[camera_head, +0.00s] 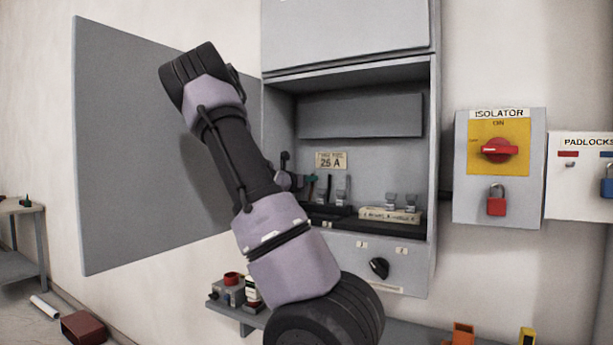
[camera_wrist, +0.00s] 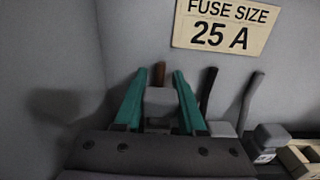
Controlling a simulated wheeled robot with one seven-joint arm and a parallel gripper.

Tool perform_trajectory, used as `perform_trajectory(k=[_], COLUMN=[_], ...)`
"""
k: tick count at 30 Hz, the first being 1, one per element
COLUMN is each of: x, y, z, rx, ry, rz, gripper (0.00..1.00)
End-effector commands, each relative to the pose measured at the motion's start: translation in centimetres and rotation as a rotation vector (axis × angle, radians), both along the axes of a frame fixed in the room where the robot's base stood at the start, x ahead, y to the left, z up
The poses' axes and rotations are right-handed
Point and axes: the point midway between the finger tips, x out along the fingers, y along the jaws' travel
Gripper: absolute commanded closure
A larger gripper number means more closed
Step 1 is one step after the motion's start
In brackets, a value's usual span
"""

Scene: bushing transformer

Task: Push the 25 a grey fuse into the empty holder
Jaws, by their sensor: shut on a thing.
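My gripper (camera_wrist: 157,105) is in the left part of the open cabinet, with its teal fingers shut on a grey block, the grey fuse (camera_wrist: 159,102). A brown upright piece (camera_wrist: 159,73) shows just above and behind the fuse. The fuse's lower end and whatever lies below it are hidden by the dark gripper body.
A "FUSE SIZE 25 A" label (camera_wrist: 221,27) is on the back wall. A black upright (camera_wrist: 207,92) and a grey upright (camera_wrist: 251,101) stand to the right. The cabinet's side wall (camera_wrist: 50,75) is close on the left. A cream block (camera_head: 390,215) lies further right.

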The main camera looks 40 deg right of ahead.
Motion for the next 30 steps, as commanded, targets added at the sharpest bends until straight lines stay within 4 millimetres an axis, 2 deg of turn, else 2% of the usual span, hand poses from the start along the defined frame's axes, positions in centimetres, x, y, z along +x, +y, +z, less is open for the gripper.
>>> perform_trajectory(k=[15,30], x=[0.0,0.0], y=[0.0,0.0], z=[-2.9,-3.6], rx=[-0.001,0.0], ry=[0.002,0.001], rz=[0.001,0.001], gripper=[1.0,1.0])
